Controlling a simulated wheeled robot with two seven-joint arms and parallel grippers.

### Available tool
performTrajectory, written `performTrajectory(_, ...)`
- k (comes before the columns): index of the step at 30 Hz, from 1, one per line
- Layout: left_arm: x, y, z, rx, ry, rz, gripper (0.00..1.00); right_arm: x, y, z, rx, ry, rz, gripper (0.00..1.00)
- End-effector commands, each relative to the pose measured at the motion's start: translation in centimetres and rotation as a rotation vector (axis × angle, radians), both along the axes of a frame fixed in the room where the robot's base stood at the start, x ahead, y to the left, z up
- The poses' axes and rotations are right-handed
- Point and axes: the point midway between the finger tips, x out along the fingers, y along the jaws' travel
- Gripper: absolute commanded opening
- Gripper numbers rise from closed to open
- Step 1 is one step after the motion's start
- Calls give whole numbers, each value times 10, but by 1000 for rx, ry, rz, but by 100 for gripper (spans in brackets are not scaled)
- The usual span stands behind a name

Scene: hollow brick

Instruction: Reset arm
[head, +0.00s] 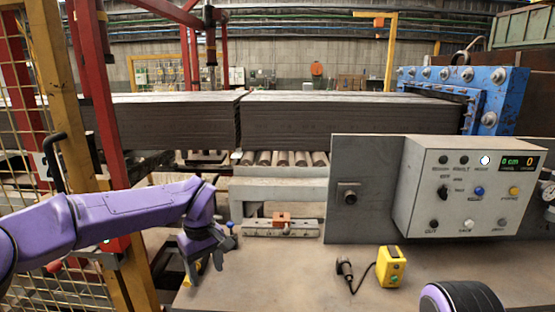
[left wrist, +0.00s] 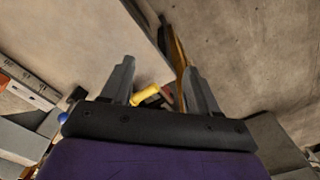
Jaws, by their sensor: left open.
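My left arm comes in from the left in the head view, purple and bent downward at the wrist. Its left gripper (head: 206,272) points down over the left part of the bench (head: 290,280). The jaws are open in the left wrist view (left wrist: 159,68). A yellow piece (left wrist: 150,93) with a reddish part beside it shows between the finger bases there; I cannot tell whether anything touches the fingers. My right gripper is not in view.
A grey control box (head: 470,185) with buttons stands at the right. A yellow box (head: 390,267) and a dark corded handheld device (head: 345,270) lie on the bench. An orange block (head: 281,218) sits on a metal rail. A red post (head: 95,120) stands near my left arm.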

Motion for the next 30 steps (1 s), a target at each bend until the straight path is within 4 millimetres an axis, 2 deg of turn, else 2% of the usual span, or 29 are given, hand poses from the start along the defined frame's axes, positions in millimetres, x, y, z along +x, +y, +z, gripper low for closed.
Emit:
performTrajectory(9, 10, 6, -3, 58, -73, 233, 60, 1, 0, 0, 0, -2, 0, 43)
performTrajectory(13, 13, 19, -14, 139, -144, 352, 60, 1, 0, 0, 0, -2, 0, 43)
performTrajectory(17, 13, 39, -35, 256, -257, 467, 60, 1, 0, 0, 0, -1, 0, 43)
performTrajectory(20, 8, 57, -64, 366, -382, 534, 60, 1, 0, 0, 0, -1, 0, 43)
performTrajectory(23, -8, 77, -113, 465, -551, 540, 60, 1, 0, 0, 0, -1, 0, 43)
performTrajectory(26, -51, 89, -182, 476, -702, 430, 60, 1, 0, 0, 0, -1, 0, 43)
performTrajectory(27, -76, 91, -210, 447, -722, 365, 60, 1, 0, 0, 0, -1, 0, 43)
performTrajectory(29, -118, 92, -244, 391, -710, 273, 60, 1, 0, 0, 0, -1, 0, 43)
performTrajectory(30, -148, 93, -264, 354, -678, 214, 60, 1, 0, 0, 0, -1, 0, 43)
